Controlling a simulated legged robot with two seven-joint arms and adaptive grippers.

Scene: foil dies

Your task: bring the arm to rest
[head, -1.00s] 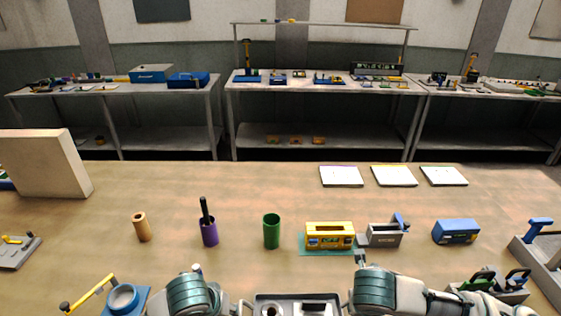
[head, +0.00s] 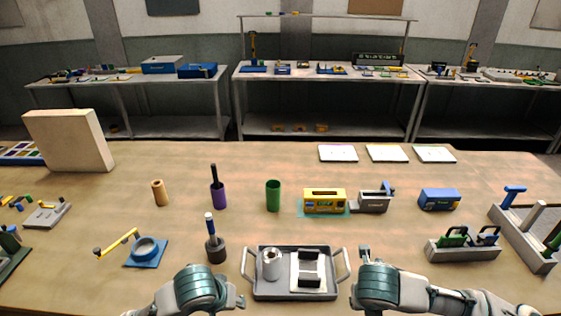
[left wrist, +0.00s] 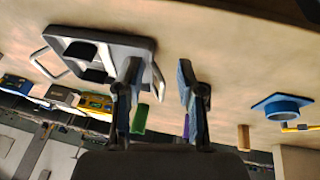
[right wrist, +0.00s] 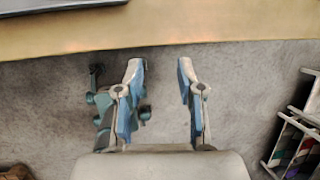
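My left gripper (head: 238,303) is at the near edge of the bench, just left of the grey tray (head: 258,291).
A blue-handled tool (head: 215,243) stands behind my left gripper. A blue ring fixture (head: 146,250) is to its left. A green-handled rack (head: 463,245) lies right of my right arm. Green (head: 273,196) and purple (head: 219,195) cups and a yellow box (head: 324,201) stand farther back.

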